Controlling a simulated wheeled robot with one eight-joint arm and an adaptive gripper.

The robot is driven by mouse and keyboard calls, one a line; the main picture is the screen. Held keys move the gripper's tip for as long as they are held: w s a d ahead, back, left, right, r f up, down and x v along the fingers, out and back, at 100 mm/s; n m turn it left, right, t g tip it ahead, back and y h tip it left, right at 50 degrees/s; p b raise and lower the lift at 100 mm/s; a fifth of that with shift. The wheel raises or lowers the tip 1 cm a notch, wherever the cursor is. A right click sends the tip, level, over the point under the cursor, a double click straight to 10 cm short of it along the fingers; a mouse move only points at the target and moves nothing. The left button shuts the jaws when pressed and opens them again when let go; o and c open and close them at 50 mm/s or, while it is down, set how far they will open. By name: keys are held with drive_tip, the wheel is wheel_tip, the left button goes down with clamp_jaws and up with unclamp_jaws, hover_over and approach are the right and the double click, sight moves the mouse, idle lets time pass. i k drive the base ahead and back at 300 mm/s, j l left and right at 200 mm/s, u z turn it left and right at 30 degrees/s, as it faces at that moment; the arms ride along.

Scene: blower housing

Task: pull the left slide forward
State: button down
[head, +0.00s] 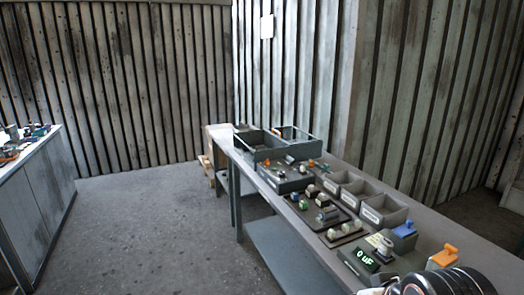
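Two small blocks with raised tops stand near the right front of the long grey workbench (455,238): a blue one (404,237) on the left and an orange one (442,258) on the right. I cannot tell for sure which part is the left slide, or how far forward it sits. A dark ribbed round part, which looks like my own arm, fills the lower right corner close to the orange block. My gripper's fingertips do not show.
A meter with a green display (367,259) sits left of the blue block. Farther back are grey bins (383,212), trays of small parts (322,212) and an open crate (258,144). Another cabinet (35,190) stands far left. The floor (150,225) between is clear.

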sight(405, 230)
drive_tip(key=i+j, duration=0.15)
drive_tip(key=i, duration=0.25)
drive_tip(key=i+j, duration=0.15)
drive_tip(key=i, duration=0.2)
drive_tip(key=i+j+z, duration=0.1)
drive_tip(key=i, duration=0.3)
drive_tip(key=l, duration=0.1)
drive_tip(key=k+z, duration=0.05)
